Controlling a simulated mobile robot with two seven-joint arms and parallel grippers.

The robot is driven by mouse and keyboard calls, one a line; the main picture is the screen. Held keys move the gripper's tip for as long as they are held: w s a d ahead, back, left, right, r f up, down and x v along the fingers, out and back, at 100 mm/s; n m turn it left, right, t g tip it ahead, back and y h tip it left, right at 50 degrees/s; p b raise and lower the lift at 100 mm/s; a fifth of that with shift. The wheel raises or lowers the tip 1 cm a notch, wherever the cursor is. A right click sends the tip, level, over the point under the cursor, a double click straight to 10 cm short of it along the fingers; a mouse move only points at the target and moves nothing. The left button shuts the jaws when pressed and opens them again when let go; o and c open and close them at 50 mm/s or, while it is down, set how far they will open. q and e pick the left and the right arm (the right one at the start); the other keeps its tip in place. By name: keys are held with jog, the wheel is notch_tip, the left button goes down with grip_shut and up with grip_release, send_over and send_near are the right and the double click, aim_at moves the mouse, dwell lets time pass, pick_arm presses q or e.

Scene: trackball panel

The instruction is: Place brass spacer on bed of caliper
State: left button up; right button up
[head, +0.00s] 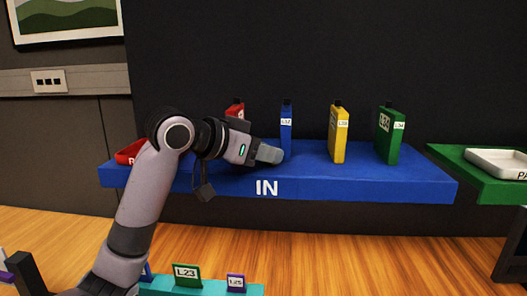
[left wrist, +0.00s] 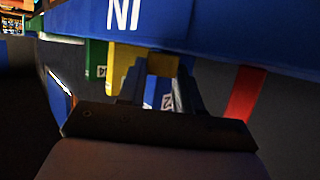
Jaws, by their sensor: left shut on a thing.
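My left gripper (head: 270,153) is at the blue shelf, in front of the lower part of the blue upright block (head: 286,128). The blue block (left wrist: 158,95) also shows between the fingers there. The fingers hide the spacer in the head view. I see no caliper or bed in either view. My right gripper is not in view.
The blue shelf (head: 390,182) marked IN also carries red (head: 235,109), yellow (head: 338,134) and green (head: 388,134) upright blocks. A red tray (head: 130,152) is at its left end. A white tray (head: 495,163) sits on a green shelf at right. Tagged blocks (head: 186,273) stand on a teal surface below.

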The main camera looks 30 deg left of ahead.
pick_arm(q)
jog(key=shift+f, duration=0.1)
jog(key=shift+f, duration=0.15)
jog(key=o, duration=1)
jog(key=shift+o, duration=0.2)
